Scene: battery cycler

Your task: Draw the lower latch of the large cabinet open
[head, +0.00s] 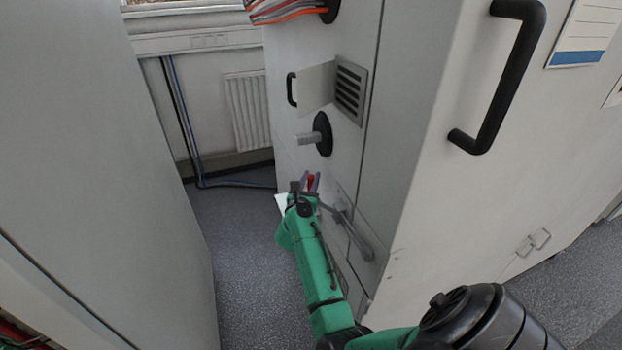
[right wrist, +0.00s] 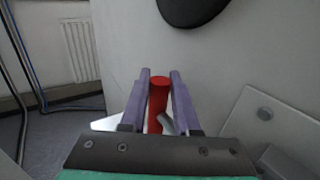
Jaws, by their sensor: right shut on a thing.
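The large cabinet (head: 420,170) is pale grey and fills the middle and right of the head view. Low on its narrow side is a metal latch (head: 357,236) with a bar running towards my gripper. My right gripper (head: 310,183) reaches this spot from below. Its purple fingers are shut on a red cylindrical grip (right wrist: 158,98), one finger on each side. A short grey metal piece (right wrist: 167,124) shows beside the red grip; how the two join is mostly hidden. My left gripper is not in view.
Above my right gripper, a round black fitting (head: 323,134) with a metal stub sticks out, below a vent (head: 350,90) with an open flap (head: 314,88). A black handle (head: 498,85) projects at upper right. Bare floor (head: 240,240) lies left of the arm, beside a grey panel (head: 100,150).

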